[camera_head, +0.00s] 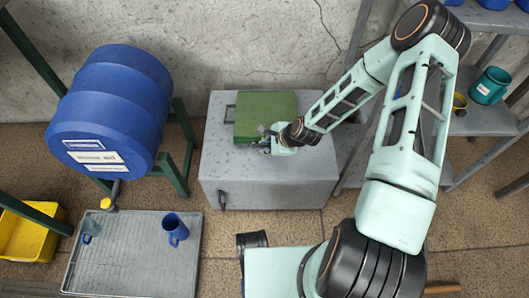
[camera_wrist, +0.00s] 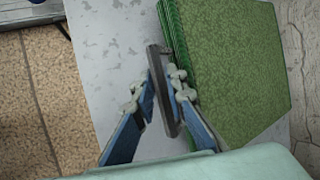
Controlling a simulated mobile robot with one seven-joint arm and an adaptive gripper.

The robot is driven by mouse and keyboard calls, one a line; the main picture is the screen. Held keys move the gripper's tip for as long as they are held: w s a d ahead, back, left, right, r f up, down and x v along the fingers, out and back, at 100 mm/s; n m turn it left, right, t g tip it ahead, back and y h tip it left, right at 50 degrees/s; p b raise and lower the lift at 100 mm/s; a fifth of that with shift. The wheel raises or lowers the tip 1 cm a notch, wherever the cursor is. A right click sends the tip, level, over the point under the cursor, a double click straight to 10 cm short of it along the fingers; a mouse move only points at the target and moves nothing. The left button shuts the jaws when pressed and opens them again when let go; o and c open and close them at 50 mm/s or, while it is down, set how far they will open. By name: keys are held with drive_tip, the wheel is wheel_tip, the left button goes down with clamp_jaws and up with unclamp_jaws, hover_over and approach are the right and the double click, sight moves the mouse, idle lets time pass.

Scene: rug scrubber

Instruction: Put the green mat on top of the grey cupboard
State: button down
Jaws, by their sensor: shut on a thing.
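The green mat (camera_head: 263,108), thick and box-shaped, lies on the grey cupboard (camera_head: 215,148), over the back middle of its top. In the wrist view the mat (camera_wrist: 235,65) is at the right, over the grey top (camera_wrist: 105,55). My gripper (camera_head: 268,143) is at the mat's near edge, low over the cupboard top. In the wrist view its fingers (camera_wrist: 160,93) are shut on a dark grey bar (camera_wrist: 156,65) running along that edge. The bar looks like the mat's handle, but its joint is hidden.
A blue barrel (camera_head: 115,105) on a green stand is left of the cupboard. A grey tray (camera_head: 130,255) with a blue mug (camera_head: 175,228) is at the lower left. The cupboard top's front is clear.

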drive_tip(key=shift+w+f, duration=0.35)
drive_tip(key=shift+f, duration=0.15)
wheel_tip(320, 180, down, 3)
drive_tip(key=shift+w+f+b, duration=0.1)
drive_tip(key=shift+f+b, duration=0.05)
drive_tip(key=shift+b, duration=0.65)
drive_tip(key=c, duration=2)
unclamp_jaws()
drive_tip(key=shift+o, duration=0.2)
drive_tip(key=p+v, duration=0.4)
drive_tip(key=v, duration=0.8)
